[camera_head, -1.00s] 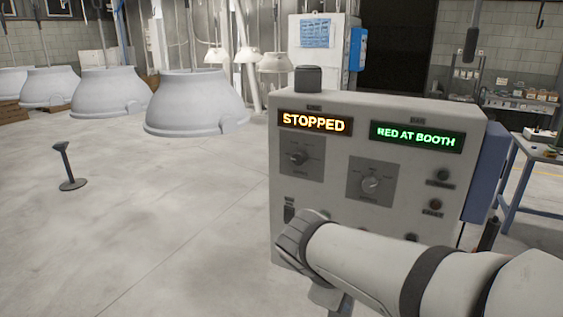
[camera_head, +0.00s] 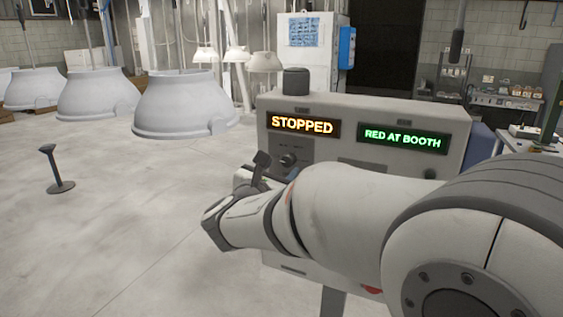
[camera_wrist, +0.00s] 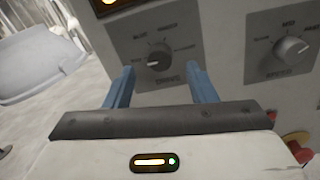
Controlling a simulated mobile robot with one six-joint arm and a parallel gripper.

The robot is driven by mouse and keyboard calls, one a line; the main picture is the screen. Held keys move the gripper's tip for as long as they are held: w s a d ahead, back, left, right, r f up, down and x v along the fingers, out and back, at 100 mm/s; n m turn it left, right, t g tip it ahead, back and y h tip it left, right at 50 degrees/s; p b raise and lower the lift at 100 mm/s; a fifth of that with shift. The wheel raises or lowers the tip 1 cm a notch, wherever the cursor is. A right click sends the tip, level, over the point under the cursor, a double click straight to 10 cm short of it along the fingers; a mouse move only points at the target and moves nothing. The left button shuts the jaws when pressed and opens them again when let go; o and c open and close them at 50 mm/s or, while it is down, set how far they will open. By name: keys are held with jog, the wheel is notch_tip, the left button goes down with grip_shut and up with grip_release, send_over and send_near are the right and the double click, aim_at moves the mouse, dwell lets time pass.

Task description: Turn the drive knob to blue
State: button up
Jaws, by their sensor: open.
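The drive knob (camera_wrist: 158,60) is a dark round knob on a grey plate marked DRIVE, with small position labels around it. Its light pointer mark seems to face lower left, but the label it meets is too small to read surely. In the head view the knob (camera_head: 288,160) shows just above my arm. My gripper (camera_wrist: 160,73) is open, its two blue fingers apart below and to either side of the knob, with nothing between them. I cannot tell whether the fingertips touch the panel. In the head view my arm hides much of the gripper.
A speed knob (camera_wrist: 290,48) sits right of the drive knob, with a red button (camera_wrist: 297,140) below it. The control box (camera_head: 365,108) shows STOPPED (camera_head: 302,125) and RED AT BOOTH (camera_head: 402,138). White hoods (camera_head: 185,105) hang at left; a small stand (camera_head: 55,170) is on open floor.

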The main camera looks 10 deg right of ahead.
aim_at(287, 162)
jog(key=shift+p+x, duration=0.3)
jog(key=shift+x, duration=1.55)
